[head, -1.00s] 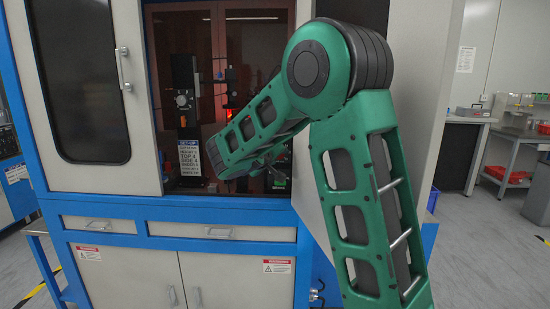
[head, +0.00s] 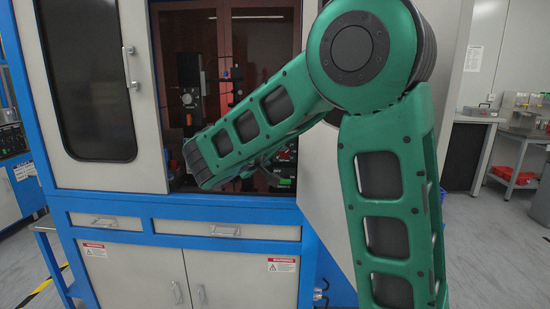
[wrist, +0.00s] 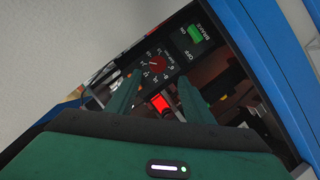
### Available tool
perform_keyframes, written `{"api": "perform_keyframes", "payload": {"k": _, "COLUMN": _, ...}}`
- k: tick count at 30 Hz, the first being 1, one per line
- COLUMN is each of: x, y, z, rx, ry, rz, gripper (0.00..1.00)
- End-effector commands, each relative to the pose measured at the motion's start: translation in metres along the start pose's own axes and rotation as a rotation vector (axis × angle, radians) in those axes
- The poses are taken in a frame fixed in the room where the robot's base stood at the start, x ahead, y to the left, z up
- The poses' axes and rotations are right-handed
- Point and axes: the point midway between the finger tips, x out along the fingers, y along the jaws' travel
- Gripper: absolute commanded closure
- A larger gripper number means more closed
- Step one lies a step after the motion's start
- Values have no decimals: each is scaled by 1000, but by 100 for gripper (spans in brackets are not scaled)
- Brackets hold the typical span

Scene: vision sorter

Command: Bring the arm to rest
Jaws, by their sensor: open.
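My green arm fills the middle and right of the head view, its elbow raised and its forearm sloping down to the left in front of the machine's open bay. In the head view the gripper is mostly hidden behind the forearm. Beyond the fingers in the wrist view is a dark control panel with a red dial (wrist: 157,63), a green switch (wrist: 195,33) and a lit red part (wrist: 160,103). I cannot tell whether the fingers touch anything.
The blue and grey machine (head: 180,228) stands close ahead. Its left door (head: 90,80) is shut, and an open door panel (head: 318,190) stands partly behind my arm. Floor there is clear.

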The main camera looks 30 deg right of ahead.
Motion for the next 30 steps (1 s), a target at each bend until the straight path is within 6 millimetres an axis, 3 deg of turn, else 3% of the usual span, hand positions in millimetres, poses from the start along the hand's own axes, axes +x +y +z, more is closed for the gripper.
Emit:
{"api": "perform_keyframes", "payload": {"k": 6, "x": -11, "y": 0, "z": 1, "rx": -1, "ry": -2, "rz": 0, "gripper": 53}}
{"api": "perform_keyframes", "payload": {"k": 17, "x": -9, "y": 0, "z": 1, "rx": 0, "ry": -2, "rz": 0, "gripper": 53}}
{"api": "perform_keyframes", "payload": {"k": 23, "x": 11, "y": 1, "z": 1, "rx": 1, "ry": -3, "rz": 2, "gripper": 53}}
{"api": "perform_keyframes", "payload": {"k": 30, "x": 52, "y": 2, "z": 0, "rx": 1, "ry": -2, "rz": 4, "gripper": 53}}
